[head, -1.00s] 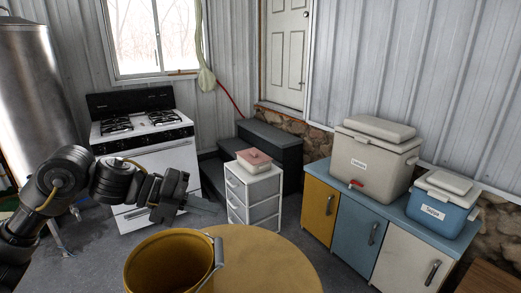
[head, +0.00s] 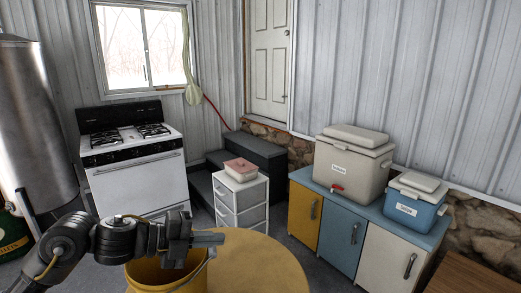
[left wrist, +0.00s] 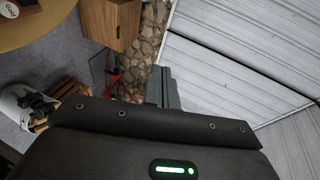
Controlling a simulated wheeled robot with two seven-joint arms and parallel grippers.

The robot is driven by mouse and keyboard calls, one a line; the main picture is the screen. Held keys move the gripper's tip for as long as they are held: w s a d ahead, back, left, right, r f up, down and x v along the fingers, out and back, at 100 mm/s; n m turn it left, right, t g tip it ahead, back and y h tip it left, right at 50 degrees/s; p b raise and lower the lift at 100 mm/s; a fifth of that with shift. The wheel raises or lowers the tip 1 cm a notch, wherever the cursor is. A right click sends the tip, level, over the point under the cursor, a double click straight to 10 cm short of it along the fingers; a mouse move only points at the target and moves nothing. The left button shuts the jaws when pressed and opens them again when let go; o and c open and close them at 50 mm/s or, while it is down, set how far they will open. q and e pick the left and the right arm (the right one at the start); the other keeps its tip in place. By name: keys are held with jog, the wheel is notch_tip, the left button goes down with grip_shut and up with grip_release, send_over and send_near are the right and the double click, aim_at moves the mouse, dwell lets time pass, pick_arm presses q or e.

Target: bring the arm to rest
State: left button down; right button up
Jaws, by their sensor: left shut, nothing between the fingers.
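My left arm comes in from the lower left in the head view. Its gripper (head: 208,239) is shut and empty, pointing right, in front of the rim of a yellow bucket (head: 186,281) in the picture. Whether it touches the bucket cannot be told. The bucket stands on a round yellowish table (head: 262,265), and the arm hides part of its rim. In the left wrist view the closed fingers (left wrist: 164,88) show with nothing between them, against stone and ribbed wall. My right gripper is in neither view.
A white stove (head: 140,180) stands behind the arm. A white drawer unit (head: 242,203) carries a pink box (head: 241,169). Coloured cabinets (head: 341,237) at right carry two coolers (head: 351,163). The left wrist view shows a wooden cabinet (left wrist: 110,25) and white bucket (left wrist: 18,122). The table's right part is bare.

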pick_arm(q)
jog(key=s+a+f+n+t+y, duration=0.3)
jog(key=s+f+n+y, duration=0.1)
jog(key=f+n, duration=0.6)
jog(key=s+a+f+n+t+y, duration=0.3)
jog(key=f+n+y, duration=0.2)
jog(key=f+n, duration=0.45)
jog(key=s+a+f+n+g+y, duration=0.1)
jog(key=s+a+f+n+g, duration=0.2)
jog(key=s+f, duration=0.3)
jog(key=s+a+f+n+g+y, duration=0.2)
jog(key=s+f+n, duration=0.1)
jog(key=s, duration=0.6)
jog(key=s+a+f+n+g+y, duration=0.1)
jog(key=s+a+f+n+g, duration=0.2)
jog(key=s+f, duration=0.3)
jog(key=s+f+g, duration=0.2)
jog(key=s+f, duration=0.1)
jog(key=f, duration=2.2)
jog(key=s+a+f, duration=0.2)
jog(key=s+f, duration=1.3)
jog(key=s, duration=0.1)
jog(key=shift+s+a+f+m+g, duration=0.2)
jog(key=shift+a+f+m+g, duration=0.1)
jog(key=shift+m+g, duration=0.1)
